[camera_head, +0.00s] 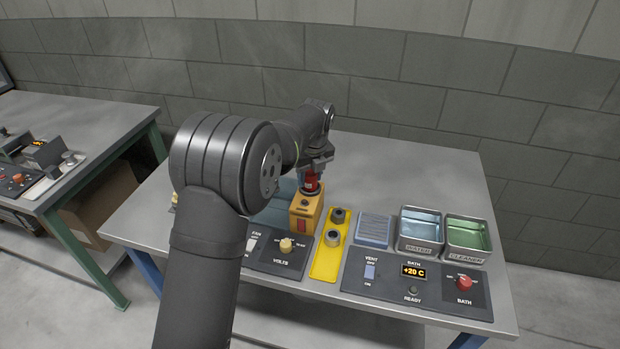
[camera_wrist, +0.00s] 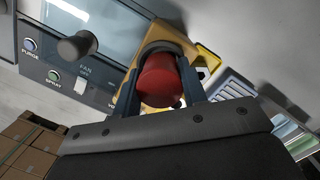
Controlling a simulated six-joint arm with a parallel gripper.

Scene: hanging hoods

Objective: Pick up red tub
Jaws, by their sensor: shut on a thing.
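The red tub (camera_head: 311,184) is small and sits between the fingers of my gripper (camera_head: 318,170), above a yellow-orange block (camera_head: 304,219) on the table. In the wrist view the red tub (camera_wrist: 160,80) shows with a finger on each side, and my gripper (camera_wrist: 160,90) is shut on it. The yellow block (camera_wrist: 158,42) lies just beyond the tub there. Whether the tub still touches the block is hard to tell. My arm hides part of the table's left side.
Further right are a blue ribbed pad (camera_head: 374,229), a water tray (camera_head: 420,251), a cleaner tray (camera_head: 467,258) and a bath control panel (camera_head: 415,287). The table's back right (camera_head: 420,175) is clear.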

